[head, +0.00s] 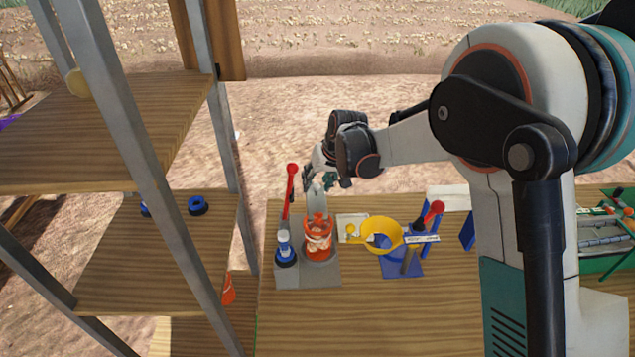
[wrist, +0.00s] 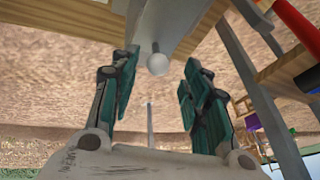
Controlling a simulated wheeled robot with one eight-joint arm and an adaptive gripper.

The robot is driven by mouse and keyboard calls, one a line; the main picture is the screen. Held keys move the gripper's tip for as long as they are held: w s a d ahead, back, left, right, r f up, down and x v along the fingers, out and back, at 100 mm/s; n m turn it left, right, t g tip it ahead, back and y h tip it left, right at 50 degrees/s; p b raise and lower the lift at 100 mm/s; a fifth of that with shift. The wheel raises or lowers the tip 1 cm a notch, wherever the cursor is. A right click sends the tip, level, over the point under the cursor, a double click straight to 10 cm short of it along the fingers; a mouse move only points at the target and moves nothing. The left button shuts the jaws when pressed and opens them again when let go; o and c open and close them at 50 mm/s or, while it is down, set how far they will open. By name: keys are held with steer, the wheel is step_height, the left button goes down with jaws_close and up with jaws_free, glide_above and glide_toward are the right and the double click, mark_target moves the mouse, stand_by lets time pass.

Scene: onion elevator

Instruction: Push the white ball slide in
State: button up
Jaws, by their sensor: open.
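The white ball (wrist: 158,64) shows in the wrist view on the end of a short rod under a grey metal part (wrist: 180,25). My gripper (wrist: 161,80) is open, with one teal finger on each side of the ball in the picture. Gaps show between the ball and both fingers; I cannot tell how far it is in depth. In the head view my gripper (head: 322,181) is above the back of a grey stand (head: 325,275) with a red lever (head: 290,185). The ball cannot be made out there.
An orange-red container (head: 318,238) and a blue-and-white bottle (head: 285,247) stand on the grey stand. To the right are a yellow bowl (head: 380,234) and a red-handled blue device (head: 434,212). A wooden shelf rack (head: 160,250) is at left. The front of the table (head: 370,320) is clear.

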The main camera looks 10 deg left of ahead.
steer(key=shift+r+p, duration=0.95)
steer(key=shift+r, duration=1.2)
